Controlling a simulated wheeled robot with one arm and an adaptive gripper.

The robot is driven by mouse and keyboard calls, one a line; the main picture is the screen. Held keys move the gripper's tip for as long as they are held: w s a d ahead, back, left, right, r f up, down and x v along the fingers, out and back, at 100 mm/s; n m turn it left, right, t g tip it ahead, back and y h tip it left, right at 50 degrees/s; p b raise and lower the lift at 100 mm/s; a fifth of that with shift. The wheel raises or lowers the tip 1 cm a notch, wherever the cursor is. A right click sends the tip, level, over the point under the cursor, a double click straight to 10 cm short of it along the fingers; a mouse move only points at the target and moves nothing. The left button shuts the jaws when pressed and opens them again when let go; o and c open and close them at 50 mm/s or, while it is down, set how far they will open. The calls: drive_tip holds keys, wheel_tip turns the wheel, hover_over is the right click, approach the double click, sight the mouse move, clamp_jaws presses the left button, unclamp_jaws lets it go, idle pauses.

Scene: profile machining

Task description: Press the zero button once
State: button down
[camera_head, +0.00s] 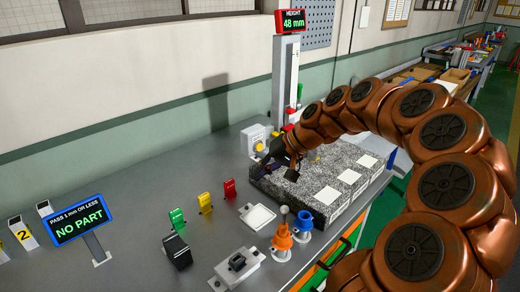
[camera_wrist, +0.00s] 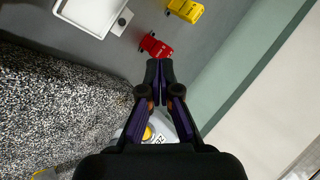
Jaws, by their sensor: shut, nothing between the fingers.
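The zero button is a yellow round button (camera_wrist: 148,133) beside a partly hidden white label in the wrist view. It sits on a pale grey box (camera_head: 249,136) at the back edge of the granite block in the head view, where yellow (camera_head: 259,147) shows beside my gripper. My gripper (camera_head: 262,169) is shut and empty, pointing down over the bench near the front of that box. In the wrist view the closed fingertips (camera_wrist: 159,66) lie beyond the button, and the fingers partly cover the box. I see no clear contact with the button.
A height gauge column (camera_head: 284,80) with a "48 mm" display (camera_head: 292,21) stands behind the granite block (camera_head: 330,172).

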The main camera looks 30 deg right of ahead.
sight(259, 147)
drive_tip(key=d+m, duration=0.1)
drive_tip(key=d, duration=0.3)
drive_tip(key=w+d+f+m+t, duration=0.1)
drive_tip(key=d, duration=0.3)
drive_tip(key=d+f+m+t, duration=0.1)
drive_tip(key=d, duration=0.2)
drive_tip(key=shift+w+d+f+h, duration=0.2)
drive_tip(key=shift+w+d+h, duration=0.1)
drive_tip(key=shift+w+d, duration=0.1)
drive_tip(key=shift+w+r, duration=0.1)
drive_tip(key=shift+w+a+r+p, duration=0.1)
drive_tip(key=shift+w+a+p, duration=0.15)
drive_tip(key=shift+w+p, duration=0.3)
drive_tip(key=w+p, duration=0.1)
drive_tip(key=w, duration=0.1)
drive_tip(key=w+a+p, duration=0.1)
drive_tip(key=w+p, duration=0.1)
drive_tip(key=w, duration=0.1)
drive_tip(key=shift+w, duration=0.3)
drive_tip(key=shift+w+a, duration=0.3)
drive_tip(key=shift+w, duration=0.55)
drive_tip(key=shift+w, duration=0.1)
drive_tip(key=shift+w+a, duration=0.1)
drive_tip(key=shift+w, duration=0.2)
